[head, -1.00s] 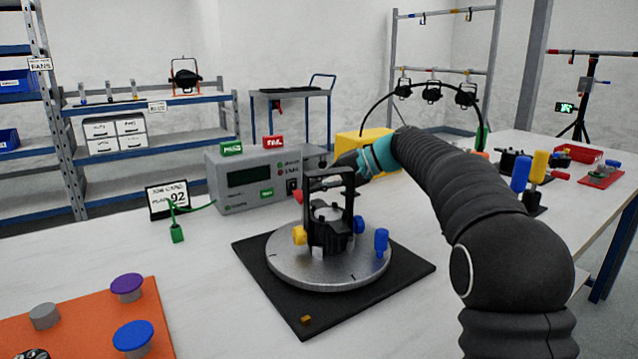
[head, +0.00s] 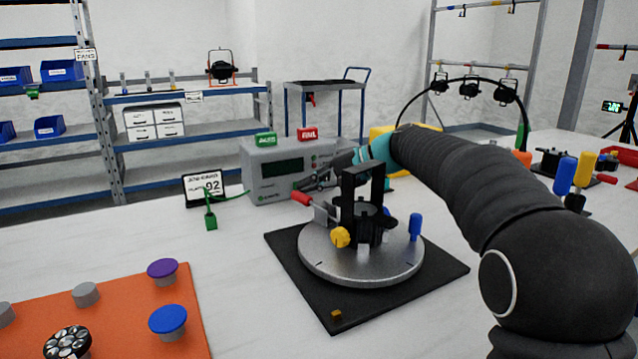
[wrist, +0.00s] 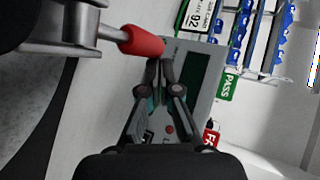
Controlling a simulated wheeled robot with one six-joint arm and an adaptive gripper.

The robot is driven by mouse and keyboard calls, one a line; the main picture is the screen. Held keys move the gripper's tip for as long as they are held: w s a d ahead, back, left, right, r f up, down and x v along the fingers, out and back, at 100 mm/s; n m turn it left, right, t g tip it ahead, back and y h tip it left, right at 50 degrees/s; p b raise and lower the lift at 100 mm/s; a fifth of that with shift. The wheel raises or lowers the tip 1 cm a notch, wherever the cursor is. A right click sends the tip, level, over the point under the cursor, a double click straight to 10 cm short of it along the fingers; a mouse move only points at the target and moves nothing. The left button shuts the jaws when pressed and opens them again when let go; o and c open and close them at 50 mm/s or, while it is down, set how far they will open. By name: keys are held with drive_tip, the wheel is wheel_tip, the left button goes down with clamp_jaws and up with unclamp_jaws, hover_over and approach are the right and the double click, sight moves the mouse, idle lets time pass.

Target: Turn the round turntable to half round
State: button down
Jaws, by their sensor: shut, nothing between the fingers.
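The round turntable (head: 325,266) is a silver disc on a black square base (head: 430,284). A black fixture (head: 362,225) stands upright on it. Around the fixture are a yellow knob (head: 340,237), a blue upright peg (head: 415,226) at the right rim and a red-tipped handle (head: 301,198) pointing back left. My gripper (head: 304,186) is shut and empty behind the turntable, close to the red tip. In the wrist view my closed fingertips (wrist: 158,63) are right beside the red handle (wrist: 143,41); I cannot tell whether they touch.
A grey tester box (head: 262,180) with green and red labels stands just behind my gripper. A card sign (head: 204,187) and green tag (head: 210,222) are to its left. An orange board (head: 195,335) with knobs lies front left. The white bench between is clear.

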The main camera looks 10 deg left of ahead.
drive_tip(key=shift+s+a, duration=0.4)
drive_tip(key=shift+s, duration=0.05)
drive_tip(key=shift+s+a+n+g, duration=0.5)
drive_tip(key=shift+s+n+g, duration=0.25)
drive_tip(key=shift+g, duration=0.15)
